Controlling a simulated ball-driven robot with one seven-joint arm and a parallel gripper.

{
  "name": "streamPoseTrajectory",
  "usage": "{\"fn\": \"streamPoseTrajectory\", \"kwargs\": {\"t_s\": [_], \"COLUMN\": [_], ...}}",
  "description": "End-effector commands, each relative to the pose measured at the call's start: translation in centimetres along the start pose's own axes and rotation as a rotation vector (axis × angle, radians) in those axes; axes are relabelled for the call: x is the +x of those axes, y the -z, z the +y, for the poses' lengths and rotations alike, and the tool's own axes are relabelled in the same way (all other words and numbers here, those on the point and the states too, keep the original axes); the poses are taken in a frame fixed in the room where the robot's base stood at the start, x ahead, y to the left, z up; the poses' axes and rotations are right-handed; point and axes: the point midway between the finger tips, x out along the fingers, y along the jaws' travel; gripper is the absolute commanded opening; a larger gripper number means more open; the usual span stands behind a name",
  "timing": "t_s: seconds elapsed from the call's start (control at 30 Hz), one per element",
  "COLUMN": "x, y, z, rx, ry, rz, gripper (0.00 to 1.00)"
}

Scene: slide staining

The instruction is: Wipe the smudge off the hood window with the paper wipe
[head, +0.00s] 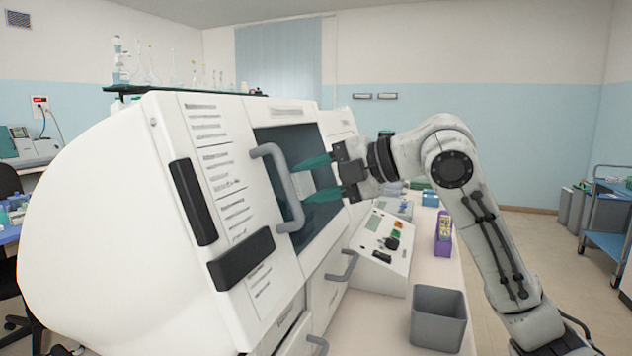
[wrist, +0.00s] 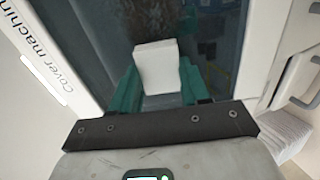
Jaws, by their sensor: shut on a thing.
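The hood window (head: 284,147) is a dark glass pane in the front of the white machine. It also fills the middle of the wrist view (wrist: 90,45). A mottled brownish smudge (wrist: 158,22) shows on the glass at the top of the wrist view, just beyond the wipe. My gripper (head: 308,181) is in front of the window, its green fingers pointing at the glass. It is shut on the white paper wipe (wrist: 158,66), which sticks out past the fingertips. I cannot tell whether the wipe touches the glass. The smudge does not show clearly in the head view.
A grey curved handle (head: 278,185) stands out from the machine just left of my fingers. A control box (head: 378,247), an open grey bin (head: 438,320) and a purple box (head: 444,235) stand on the bench below. A white stack (wrist: 284,135) lies at the wrist view's right.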

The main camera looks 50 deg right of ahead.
Motion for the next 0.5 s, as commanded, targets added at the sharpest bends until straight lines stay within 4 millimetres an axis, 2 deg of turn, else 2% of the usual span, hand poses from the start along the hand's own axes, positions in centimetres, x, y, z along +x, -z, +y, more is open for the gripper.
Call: {"fn": "streamPoseTrajectory", "kwargs": {"t_s": [0.5], "x": [-0.2], "y": [-3.5], "z": [0.1], "rx": [0.001], "ry": [0.000], "rz": [0.000], "gripper": [0.21]}}
